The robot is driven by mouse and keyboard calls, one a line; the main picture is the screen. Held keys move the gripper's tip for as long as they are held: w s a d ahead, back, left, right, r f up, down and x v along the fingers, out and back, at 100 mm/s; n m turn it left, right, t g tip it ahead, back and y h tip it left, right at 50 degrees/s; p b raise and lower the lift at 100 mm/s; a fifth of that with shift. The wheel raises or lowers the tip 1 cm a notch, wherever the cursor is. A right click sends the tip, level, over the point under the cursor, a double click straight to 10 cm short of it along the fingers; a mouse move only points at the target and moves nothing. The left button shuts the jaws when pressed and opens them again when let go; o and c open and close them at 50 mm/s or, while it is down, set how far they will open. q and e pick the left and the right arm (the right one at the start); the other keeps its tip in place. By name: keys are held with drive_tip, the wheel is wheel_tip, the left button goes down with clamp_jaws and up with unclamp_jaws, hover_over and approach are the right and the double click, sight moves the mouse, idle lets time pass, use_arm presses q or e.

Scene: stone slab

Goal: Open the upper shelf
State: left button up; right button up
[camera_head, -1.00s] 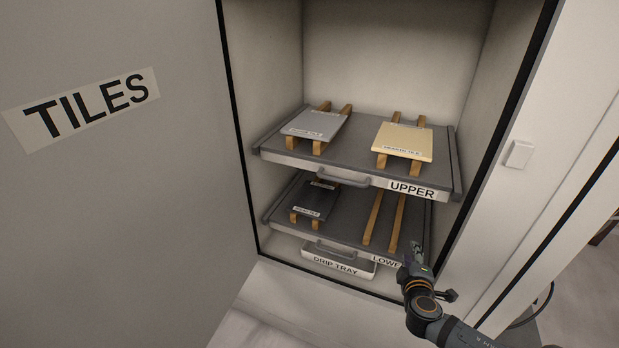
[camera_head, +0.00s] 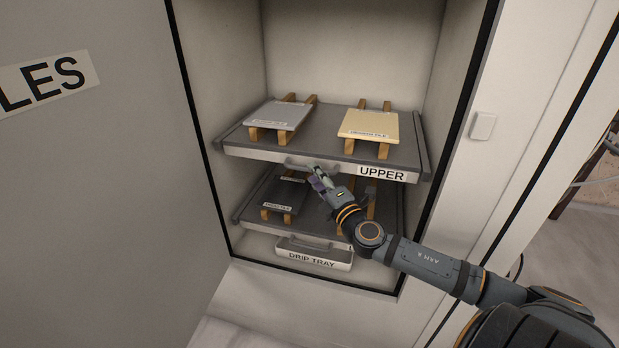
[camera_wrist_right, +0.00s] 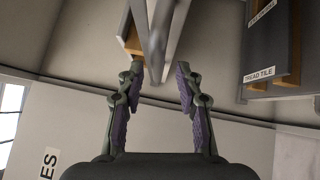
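The upper shelf (camera_head: 345,148) is a grey sliding tray with a pale front edge marked UPPER, inside the open cabinet. A grey tile and a cream tile rest on wooden strips on it. Its bar handle (camera_head: 300,163) is on the front edge, partly hidden by my right gripper (camera_head: 318,178). In the right wrist view, that gripper (camera_wrist_right: 158,72) is open, with purple pads apart and nothing clasped. A grey bar, apparently the handle (camera_wrist_right: 155,62), lies just ahead, in line with the gap; I cannot tell whether it touches. My left gripper is not in view.
The lower shelf (camera_head: 250,213) with a dark tile is directly below, partly behind my right arm. A drip tray (camera_head: 312,258) sits at the bottom. The open door marked TILES (camera_head: 110,180) fills the left side. The cabinet's right frame (camera_head: 450,150) stands close to my arm.

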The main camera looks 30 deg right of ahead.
drive_tip(key=shift+w+r+p, duration=0.2)
drive_tip(key=shift+w+p, duration=0.15)
drive_tip(key=shift+w, duration=0.45)
drive_tip(key=shift+w+r+p, duration=0.15)
drive_tip(key=shift+w+p, duration=0.15)
drive_tip(key=shift+w, duration=0.5)
drive_tip(key=shift+c, duration=0.3)
clamp_jaws()
